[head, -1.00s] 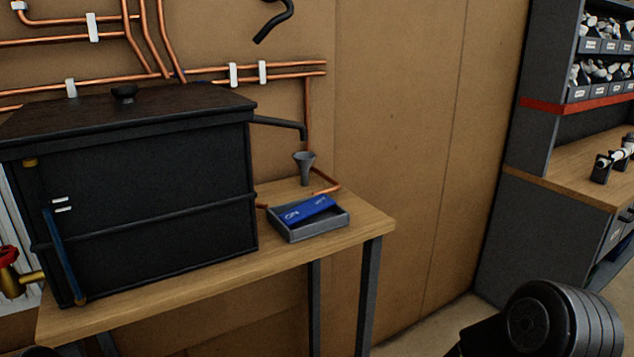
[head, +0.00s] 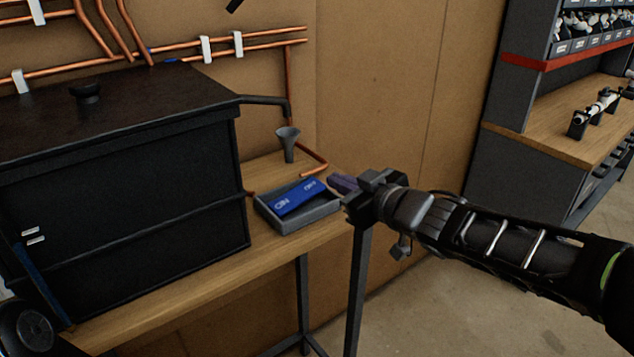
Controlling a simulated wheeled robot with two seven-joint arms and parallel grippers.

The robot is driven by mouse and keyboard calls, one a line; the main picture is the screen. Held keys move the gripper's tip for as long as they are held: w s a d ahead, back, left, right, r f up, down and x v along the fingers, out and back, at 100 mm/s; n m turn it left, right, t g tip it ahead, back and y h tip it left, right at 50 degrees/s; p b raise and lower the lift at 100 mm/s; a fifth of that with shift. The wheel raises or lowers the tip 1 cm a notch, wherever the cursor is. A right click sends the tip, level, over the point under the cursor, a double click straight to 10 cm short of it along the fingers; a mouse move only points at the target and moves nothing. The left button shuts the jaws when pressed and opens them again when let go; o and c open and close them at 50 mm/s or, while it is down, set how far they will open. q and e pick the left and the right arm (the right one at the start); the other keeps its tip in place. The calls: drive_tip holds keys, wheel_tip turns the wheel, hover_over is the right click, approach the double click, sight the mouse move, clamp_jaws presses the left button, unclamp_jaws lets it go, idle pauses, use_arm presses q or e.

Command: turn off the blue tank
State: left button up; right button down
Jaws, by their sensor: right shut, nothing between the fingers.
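A large black tank (head: 120,190) with a lid knob and a blue strip (head: 40,285) on its front stands on the wooden bench at left. A blue rocker switch (head: 298,197) sits in a shallow grey open box (head: 292,224) to its right; it bears white lettering that I cannot read for sure. My right gripper (head: 342,183) is shut and empty, just right of the box's right end. Its tips point left toward the switch; whether they touch the box I cannot tell.
A grey funnel (head: 287,143) stands behind the box, under the tank's spout (head: 268,101). Copper pipes (head: 120,62) run along the brown wall. The bench's front edge (head: 190,295) lies below the box. A shelving unit (head: 512,130) stands at right.

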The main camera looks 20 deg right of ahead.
drive_tip(key=b, duration=0.3)
hover_over(315, 192)
drive_tip(key=f, duration=0.2)
drive_tip(key=shift+s+a+f, duration=0.3)
drive_tip(key=shift+s+a, duration=0.1)
drive_tip(key=shift+w+d+f, duration=0.1)
drive_tip(key=shift+w+f, duration=0.05)
drive_tip(key=shift+f, duration=0.5)
drive_tip(key=shift+w+d+f, duration=0.1)
drive_tip(key=shift+w+f, duration=0.05)
drive_tip(key=shift+f, duration=0.45)
drive_tip(key=shift+d+f, duration=0.15)
drive_tip(key=shift+f, duration=0.5)
